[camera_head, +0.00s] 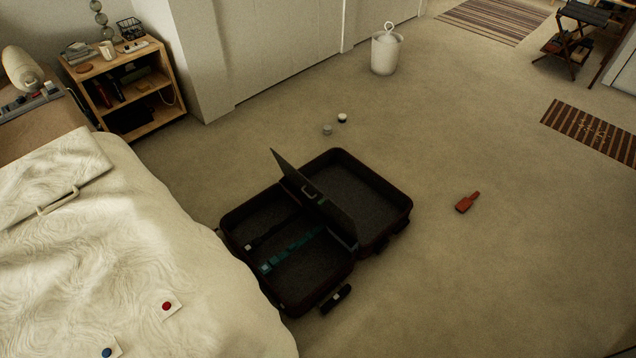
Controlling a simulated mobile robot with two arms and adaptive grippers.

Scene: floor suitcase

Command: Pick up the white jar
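A small jar with a white top (342,118) stands on the carpet beyond the suitcase, towards the top middle of the head view. It is small here, so its details are hard to tell. A small grey jar-like item (327,130) stands close to its left, apart from it. Neither of my grippers is in view.
An open dark suitcase (375,182) lies on the floor, its divider raised. A bed (150,260) fills the left. A white bin (385,55) stands near the wardrobe. A red item (467,202) and a black item (336,299) lie on carpet. The right floor is mostly clear.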

